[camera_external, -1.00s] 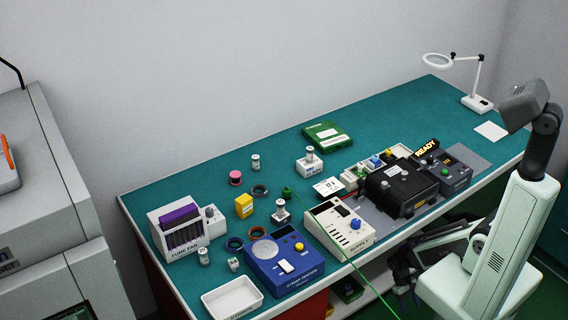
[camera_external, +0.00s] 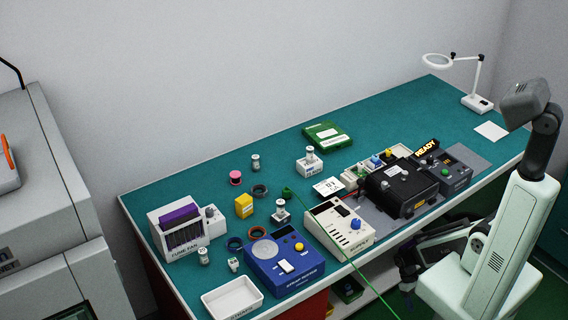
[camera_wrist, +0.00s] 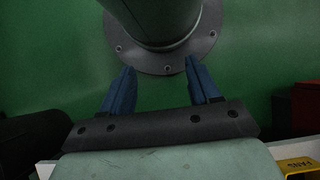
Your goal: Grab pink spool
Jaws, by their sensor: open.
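The pink spool (camera_external: 235,178) stands at the back left of the teal workbench (camera_external: 390,115), left of a small silver cylinder and behind the yellow box. My gripper (camera_wrist: 160,82) is open and empty in the wrist view, its two blue fingers spread apart in front of a green surface and a round grey flange. In the external view my gripper is low beside the bench's front edge, dark and partly hidden, far from the spool. The spool does not show in the wrist view.
Near the spool are a yellow box (camera_external: 244,206), dark rings (camera_external: 260,191) and a silver cylinder (camera_external: 255,162). A thin green line crosses the bench edge.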

